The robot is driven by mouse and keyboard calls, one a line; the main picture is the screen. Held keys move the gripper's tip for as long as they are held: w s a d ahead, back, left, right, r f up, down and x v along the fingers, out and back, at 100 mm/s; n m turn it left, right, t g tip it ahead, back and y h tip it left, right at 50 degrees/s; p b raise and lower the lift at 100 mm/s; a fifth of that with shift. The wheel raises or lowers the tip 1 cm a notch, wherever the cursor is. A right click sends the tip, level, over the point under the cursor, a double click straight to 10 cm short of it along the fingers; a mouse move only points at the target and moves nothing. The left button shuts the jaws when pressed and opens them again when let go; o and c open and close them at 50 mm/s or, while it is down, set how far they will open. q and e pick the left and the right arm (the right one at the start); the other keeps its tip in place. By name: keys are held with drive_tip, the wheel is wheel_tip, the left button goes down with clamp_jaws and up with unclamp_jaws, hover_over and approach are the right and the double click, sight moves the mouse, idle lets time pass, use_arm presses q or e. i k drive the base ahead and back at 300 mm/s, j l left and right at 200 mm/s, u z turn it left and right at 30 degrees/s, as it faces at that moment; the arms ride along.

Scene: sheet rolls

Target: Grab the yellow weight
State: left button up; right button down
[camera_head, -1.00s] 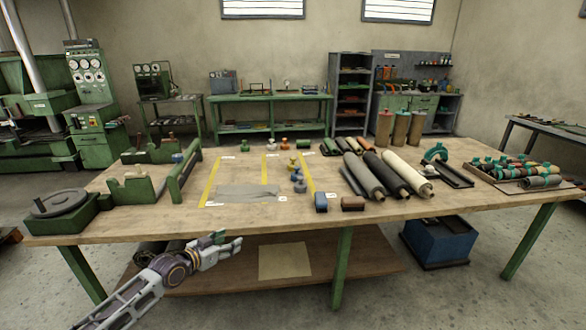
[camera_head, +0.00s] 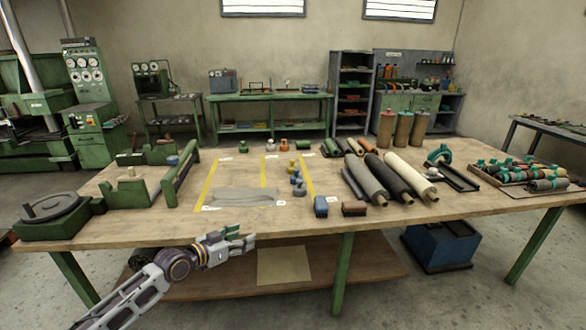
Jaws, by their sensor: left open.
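The yellow weight (camera_head: 292,168) is a small knobbed piece standing on the wooden table (camera_head: 250,226), near the middle, between two yellow tape lines. My left gripper (camera_head: 246,242) is low at the front edge of the table, well in front of and to the left of the yellow weight. It is open and empty. My right gripper is not in view.
A grey sheet (camera_head: 243,197) lies left of the weights. A blue block (camera_head: 321,206) and a brown block (camera_head: 354,208) sit near the front edge. Large rolls (camera_head: 405,175) lie to the right. A green frame (camera_head: 180,177) stands at left.

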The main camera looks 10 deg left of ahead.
sight(291, 167)
drive_tip(key=i, duration=1.85)
